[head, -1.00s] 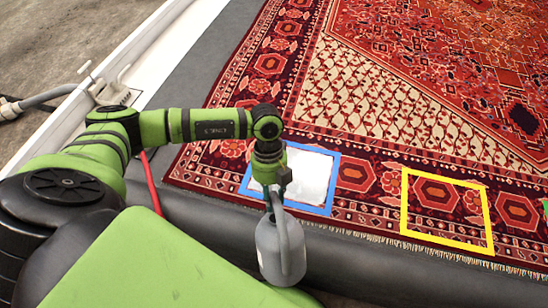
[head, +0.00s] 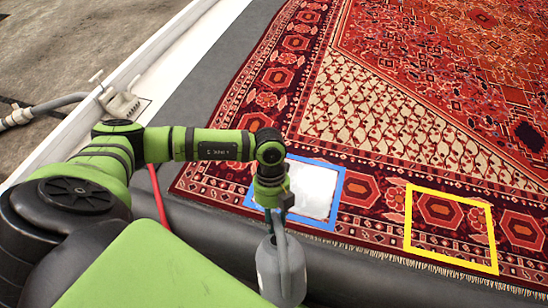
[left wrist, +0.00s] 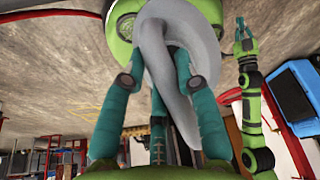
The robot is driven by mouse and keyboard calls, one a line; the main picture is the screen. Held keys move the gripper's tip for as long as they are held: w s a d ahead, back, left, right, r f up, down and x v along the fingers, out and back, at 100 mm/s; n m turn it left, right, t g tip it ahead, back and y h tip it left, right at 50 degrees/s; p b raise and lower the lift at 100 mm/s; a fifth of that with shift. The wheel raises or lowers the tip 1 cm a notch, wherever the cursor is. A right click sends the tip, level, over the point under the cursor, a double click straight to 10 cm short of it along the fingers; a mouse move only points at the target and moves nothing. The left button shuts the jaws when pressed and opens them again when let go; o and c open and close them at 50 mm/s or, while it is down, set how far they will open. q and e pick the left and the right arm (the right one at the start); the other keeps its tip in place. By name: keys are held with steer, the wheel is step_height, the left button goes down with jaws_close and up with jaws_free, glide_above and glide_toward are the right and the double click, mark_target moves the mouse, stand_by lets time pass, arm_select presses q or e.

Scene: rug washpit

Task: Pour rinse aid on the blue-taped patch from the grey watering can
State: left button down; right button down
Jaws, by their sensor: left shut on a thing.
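My left gripper (head: 275,213) is shut on the handle of the grey watering can (head: 267,268). The can hangs roughly upright beside the dark padded edge, nearer to me than the blue-taped patch (head: 318,188). That patch is a white area framed in blue tape at the rug's near left edge; my wrist covers part of its left side. In the left wrist view the teal fingers (left wrist: 163,82) close around the can's curved handle (left wrist: 158,48). My right gripper (left wrist: 244,38) shows small at the right there; whether it is open is unclear. No liquid stream is visible.
A yellow taped square (head: 408,215) lies on the red patterned rug (head: 440,60), right of the blue one. A dark padded edge (head: 360,270) runs along the rug's near side. A grey hose and a white fitting (head: 120,103) are at the left.

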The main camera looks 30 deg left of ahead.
arm_select(q)
steer(key=r+t+y+p, duration=0.1)
steer(key=t+p, duration=0.1)
steer(key=p, duration=0.1)
steer(key=shift+s+d+r+y, duration=0.1)
steer(key=shift+d+r+y, duration=0.1)
steer(key=shift+y, duration=0.2)
steer(key=shift+r+t+y+p, duration=0.1)
steer(key=shift+t+y+p, duration=0.55)
steer(key=shift+t+y, duration=0.4)
steer(key=shift+a+r+t+y, duration=0.1)
steer(key=shift+t+y, duration=0.35)
steer(key=shift+t, duration=0.4)
steer(key=shift+r+t, duration=0.15)
steer(key=shift+t, duration=0.15)
